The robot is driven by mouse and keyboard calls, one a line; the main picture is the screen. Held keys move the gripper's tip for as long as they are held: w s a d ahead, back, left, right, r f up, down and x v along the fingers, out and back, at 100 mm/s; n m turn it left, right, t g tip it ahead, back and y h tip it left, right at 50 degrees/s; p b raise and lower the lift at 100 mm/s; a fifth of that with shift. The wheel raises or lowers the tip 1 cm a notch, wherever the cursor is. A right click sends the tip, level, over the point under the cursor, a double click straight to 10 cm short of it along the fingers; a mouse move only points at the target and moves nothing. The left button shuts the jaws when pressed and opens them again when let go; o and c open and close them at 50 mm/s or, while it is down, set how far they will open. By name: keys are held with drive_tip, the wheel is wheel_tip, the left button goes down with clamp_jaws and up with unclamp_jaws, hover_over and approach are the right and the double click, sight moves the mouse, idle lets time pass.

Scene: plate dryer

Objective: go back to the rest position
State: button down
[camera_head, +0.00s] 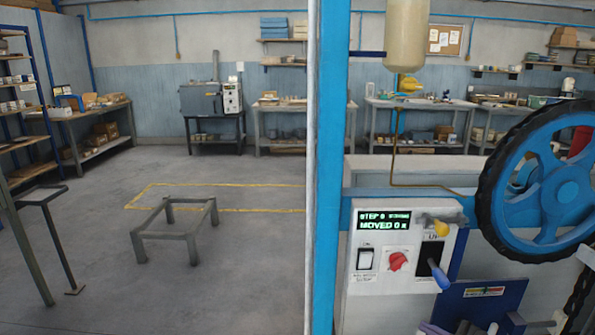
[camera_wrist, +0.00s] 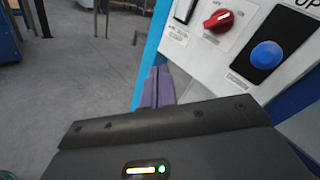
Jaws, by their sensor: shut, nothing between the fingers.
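My gripper (camera_wrist: 157,76) shows in the wrist view as two purple fingers close together, with nothing between them. They point away past the dark gripper body, beside the blue post (camera_wrist: 155,40) and to the left below the white control panel (camera_wrist: 235,55). I cannot tell whether they touch the post. The panel also shows in the head view (camera_head: 385,285). It carries a lit green display (camera_head: 384,223), a red knob (camera_head: 398,261), a white rocker switch (camera_head: 366,259) and a blue-knobbed lever (camera_head: 439,275) in a black slot. The rest position is not marked in either view.
A blue handwheel with a black rim (camera_head: 545,180) stands right of the panel. A tall blue post (camera_head: 332,170) rises left of it. A low grey frame (camera_head: 175,230) stands on the open floor at left. Workbenches (camera_head: 280,125) line the back wall.

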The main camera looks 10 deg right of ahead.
drive_tip(key=s+a+n+g+h, duration=0.2)
drive_tip(key=s+a+n+g, duration=0.1)
drive_tip(key=a+n+g, duration=0.3)
drive_tip(key=s+a+n+g+h, duration=0.2)
drive_tip(key=s+a+n+g, duration=0.15)
drive_tip(key=a, duration=0.45)
drive_tip(key=s+a+n+g+h, duration=0.1)
drive_tip(key=s+a+n+g, duration=0.4)
drive_tip(key=a, duration=0.3)
drive_tip(key=a+r+n+t+h+p, duration=0.1)
drive_tip(key=r+n+p, duration=0.3)
drive_tip(key=r, duration=0.5)
drive_tip(key=s+a+r+n+t+h+p, duration=0.1)
drive_tip(key=a+r+n+t+h+p, duration=0.1)
drive_tip(key=r+p, duration=0.7)
drive_tip(key=shift+s+n+h, duration=0.3)
drive_tip(key=shift+n+h, duration=0.6)
drive_tip(key=shift+n, duration=0.25)
